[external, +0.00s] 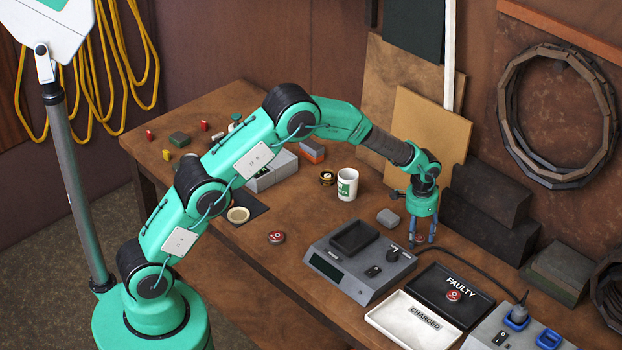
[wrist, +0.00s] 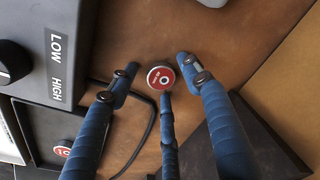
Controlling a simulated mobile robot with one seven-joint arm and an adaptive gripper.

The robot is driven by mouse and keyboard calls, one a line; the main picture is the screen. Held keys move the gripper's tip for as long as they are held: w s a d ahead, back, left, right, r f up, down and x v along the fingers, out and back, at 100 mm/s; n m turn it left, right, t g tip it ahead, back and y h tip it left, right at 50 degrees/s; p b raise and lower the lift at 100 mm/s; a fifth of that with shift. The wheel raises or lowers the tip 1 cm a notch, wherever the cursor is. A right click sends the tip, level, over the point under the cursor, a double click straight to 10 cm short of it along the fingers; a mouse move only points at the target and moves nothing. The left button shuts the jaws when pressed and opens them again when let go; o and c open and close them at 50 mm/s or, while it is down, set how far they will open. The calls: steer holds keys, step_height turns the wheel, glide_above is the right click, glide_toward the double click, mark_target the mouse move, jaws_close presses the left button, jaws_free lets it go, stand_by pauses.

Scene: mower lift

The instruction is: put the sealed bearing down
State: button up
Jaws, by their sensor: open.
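A small round red disc with a pale metal rim and white marking, apparently the sealed bearing (wrist: 160,78), shows between my fingers in the wrist view. In the external view it is a red spot (external: 420,237) low between the fingers, at the bench top. My gripper (external: 422,240), also in the wrist view (wrist: 159,74), points down with its three blue fingers spread. Gaps show between the disc and the two upper fingertips. The third finger's tip lies close to its lower edge; I cannot tell whether they touch.
A black FAULTY tray (external: 424,283) holds a similar red disc (external: 454,296). A white CHARGED tray (external: 400,329) lies beside it. Another red disc (external: 277,237) lies on the bench (external: 240,250). A grey device (external: 348,281) stands left of my gripper, dark blocks (external: 476,229) right. A cable runs nearby.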

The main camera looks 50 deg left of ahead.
steer(key=shift+r, duration=0.15)
step_height(320, 180, up, 12)
steer(key=p, duration=0.2)
steer(key=shift+s, duration=0.4)
stand_by(0.6)
step_height(320, 180, up, 15)
steer(key=n+t, duration=0.1)
glide_above(416, 238)
steer(key=s+a, duration=0.8)
steer(key=s+a+r+n+t, duration=0.1)
steer(key=s+a+r, duration=0.35)
steer(key=s, duration=0.25)
steer(key=s+a+r, duration=0.3)
steer(key=s+r, duration=0.3)
steer(key=s, duration=0.1)
steer(key=s+a+n+t, duration=0.1)
steer(key=s+a, duration=0.2)
steer(key=s, duration=0.7)
steer(key=s+a+r+t, duration=0.1)
steer(key=s+a, duration=0.2)
steer(key=s, duration=0.7)
steer(key=s+a+n, duration=0.1)
steer(key=s+a, duration=0.2)
steer(key=s, duration=0.7)
steer(key=shift+r+n+t, duration=0.15)
steer(key=shift+n+t, duration=0.15)
steer(key=shift+t, duration=0.1)
